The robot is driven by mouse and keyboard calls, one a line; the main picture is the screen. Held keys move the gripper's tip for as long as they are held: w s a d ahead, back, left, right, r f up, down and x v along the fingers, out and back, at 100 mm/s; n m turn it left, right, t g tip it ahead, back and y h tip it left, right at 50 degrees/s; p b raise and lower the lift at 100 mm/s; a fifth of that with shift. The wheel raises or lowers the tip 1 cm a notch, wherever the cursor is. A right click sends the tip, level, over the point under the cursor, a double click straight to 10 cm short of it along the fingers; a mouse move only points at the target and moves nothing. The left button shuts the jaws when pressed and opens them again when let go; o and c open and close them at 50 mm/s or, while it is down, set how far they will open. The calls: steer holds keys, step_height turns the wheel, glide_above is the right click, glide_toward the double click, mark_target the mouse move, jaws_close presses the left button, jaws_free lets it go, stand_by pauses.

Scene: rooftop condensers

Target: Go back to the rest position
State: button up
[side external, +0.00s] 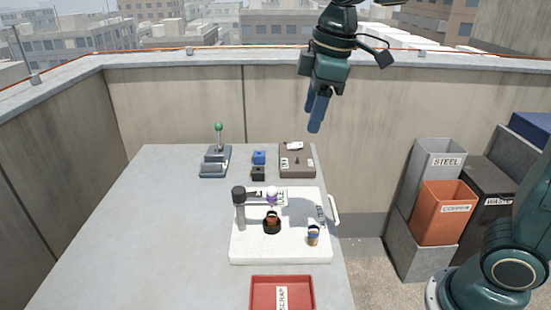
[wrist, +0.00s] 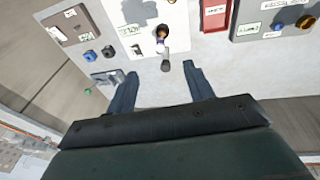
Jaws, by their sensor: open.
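My gripper (side external: 317,112) hangs high above the far right side of the grey table (side external: 160,215), fingers pointing down. Its two blue fingers are apart with nothing between them; in the wrist view the open gripper (wrist: 160,88) shows over the table. A white board (side external: 250,250) lies on the table below, clear of my gripper. On it stand a grey post with a dark top (side external: 239,215), a dark round holder (side external: 272,227) with a brownish piece in it, and a small blue-and-tan piece (side external: 313,236).
A red tray marked SCRAP (side external: 265,283) is at the front. A green-knobbed lever (side external: 218,148), a blue block (side external: 259,157), a black block (side external: 258,173) and a brown box (side external: 297,172) stand at the back. Labelled bins, including an orange one (side external: 441,222), are at the right. The table's left is clear.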

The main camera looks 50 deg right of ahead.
steer(key=s+d+f+m+t, duration=0.1)
steer(key=s+f+m, duration=0.1)
steer(key=s, duration=0.4)
steer(key=s+d+f+m+t, duration=0.1)
steer(key=s+d+f+m, duration=0.1)
steer(key=s+m, duration=0.2)
steer(key=s+d+f+m+t, duration=0.1)
steer(key=s+d+f+m, duration=0.1)
steer(key=s, duration=0.6)
steer(key=shift+d+m, duration=0.2)
steer(key=shift+m, duration=0.3)
steer(key=shift+s, duration=0.1)
